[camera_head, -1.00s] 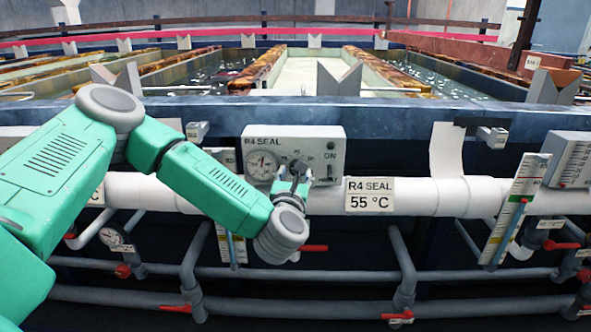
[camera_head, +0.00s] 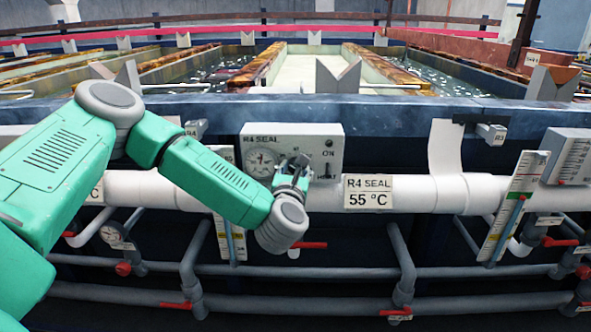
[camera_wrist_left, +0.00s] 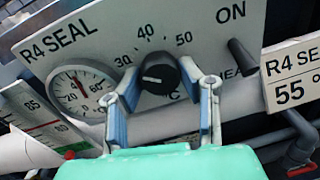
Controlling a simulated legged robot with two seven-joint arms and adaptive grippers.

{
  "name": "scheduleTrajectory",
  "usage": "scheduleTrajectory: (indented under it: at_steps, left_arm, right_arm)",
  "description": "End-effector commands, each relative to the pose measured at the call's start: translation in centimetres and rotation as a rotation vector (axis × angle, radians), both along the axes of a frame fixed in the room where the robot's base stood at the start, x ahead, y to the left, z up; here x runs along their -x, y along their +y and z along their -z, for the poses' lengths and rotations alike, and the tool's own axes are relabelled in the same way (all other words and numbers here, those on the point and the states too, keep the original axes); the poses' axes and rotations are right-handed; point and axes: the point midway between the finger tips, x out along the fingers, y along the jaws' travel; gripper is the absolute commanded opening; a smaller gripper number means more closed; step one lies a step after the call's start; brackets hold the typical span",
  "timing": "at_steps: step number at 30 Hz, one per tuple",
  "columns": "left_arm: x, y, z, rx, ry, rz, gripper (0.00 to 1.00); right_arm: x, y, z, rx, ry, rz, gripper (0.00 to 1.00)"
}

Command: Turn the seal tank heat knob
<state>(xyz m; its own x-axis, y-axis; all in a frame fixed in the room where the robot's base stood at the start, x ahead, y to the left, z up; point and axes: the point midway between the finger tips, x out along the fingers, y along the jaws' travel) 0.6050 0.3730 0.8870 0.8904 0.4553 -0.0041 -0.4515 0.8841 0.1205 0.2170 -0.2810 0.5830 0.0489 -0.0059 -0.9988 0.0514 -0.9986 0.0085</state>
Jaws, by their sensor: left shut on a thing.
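The grey R4 SEAL control box (camera_head: 325,146) sits above the white pipe. In the left wrist view, its black heat knob (camera_wrist_left: 157,73) shows a white mark pointing left, below the printed 30; 40 and 50 are also readable. My left gripper (camera_head: 292,172) is at the knob, which it mostly hides in the head view. In the wrist view, the gripper's fingers (camera_wrist_left: 165,92) are on both sides of the knob, shut on it. My right gripper is not in view.
A round gauge (camera_wrist_left: 82,90) is left of the knob. A black ON switch (camera_wrist_left: 242,57) is to its right. The R4 SEAL 55 °C label (camera_head: 369,193) is on the pipe (camera_head: 420,193). Tanks lie behind the blue rail (camera_head: 400,110).

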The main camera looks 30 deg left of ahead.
Motion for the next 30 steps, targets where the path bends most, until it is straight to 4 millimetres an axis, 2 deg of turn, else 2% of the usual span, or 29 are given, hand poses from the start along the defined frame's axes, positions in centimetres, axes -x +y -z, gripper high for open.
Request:
scheduleTrajectory:
  at_steps: [8,30]
  left_arm:
    - [0.0,-0.1,-0.2,-0.144,0.089,0.002,0.03]
    - [-0.1,-0.4,-0.2,-0.742,0.456,0.006,0.03]
  right_arm:
    - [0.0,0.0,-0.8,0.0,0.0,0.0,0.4]
    - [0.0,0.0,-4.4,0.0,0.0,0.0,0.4]
